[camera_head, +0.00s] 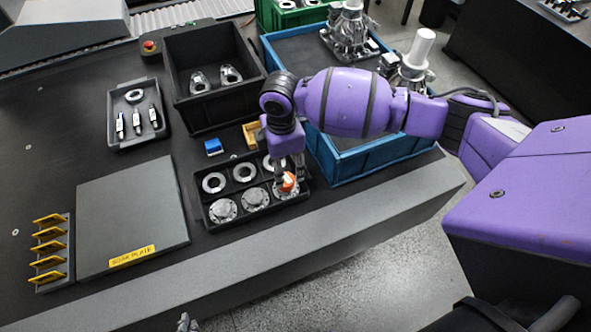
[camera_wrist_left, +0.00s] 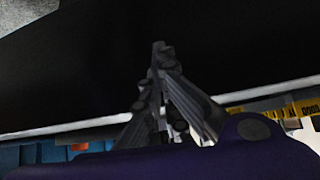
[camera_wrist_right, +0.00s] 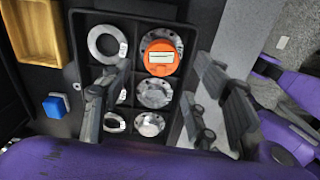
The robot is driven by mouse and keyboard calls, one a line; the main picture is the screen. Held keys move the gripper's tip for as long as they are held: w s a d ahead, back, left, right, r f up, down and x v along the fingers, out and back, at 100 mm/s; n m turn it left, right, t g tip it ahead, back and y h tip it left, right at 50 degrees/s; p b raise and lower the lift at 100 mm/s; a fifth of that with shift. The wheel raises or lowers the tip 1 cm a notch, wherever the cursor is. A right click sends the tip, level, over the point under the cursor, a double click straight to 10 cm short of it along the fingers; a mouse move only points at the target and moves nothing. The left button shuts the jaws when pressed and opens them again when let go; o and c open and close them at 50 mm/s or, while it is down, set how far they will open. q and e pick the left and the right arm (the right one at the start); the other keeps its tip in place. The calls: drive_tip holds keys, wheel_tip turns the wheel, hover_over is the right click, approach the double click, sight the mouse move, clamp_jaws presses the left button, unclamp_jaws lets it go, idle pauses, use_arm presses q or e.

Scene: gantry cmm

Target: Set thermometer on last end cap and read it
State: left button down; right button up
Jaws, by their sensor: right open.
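The orange thermometer (camera_wrist_right: 160,60) with a pale display sits on a round metal end cap (camera_wrist_right: 148,41), at the end of a row of three caps in the right wrist view. In the head view the thermometer (camera_head: 288,181) is partly hidden by my right gripper (camera_head: 287,172). The other end caps (camera_wrist_right: 153,92) (camera_wrist_right: 148,125) lie bare in the black tray (camera_head: 232,229). My right gripper (camera_wrist_right: 155,77) is open, its fingers apart on either side above the tray. The display's reading is too small to tell. My left gripper (camera_wrist_left: 160,50) looks shut and empty.
Metal rings (camera_head: 213,182) fill the tray's other row. A blue block (camera_head: 213,146) and a wooden box (camera_head: 251,134) lie behind it. A blue crate (camera_head: 370,163) stands at right, a black bin (camera_head: 205,119) behind, and a grey plate (camera_head: 130,210) at left.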

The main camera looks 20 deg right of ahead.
sight(285, 178)
use_arm(q)
drive_tip(key=shift+s, duration=0.35)
use_arm(e)
wheel_tip(285, 178, up, 7)
drive_tip(key=shift+f, duration=0.2)
use_arm(q)
drive_tip(key=shift+w+d, duration=0.1)
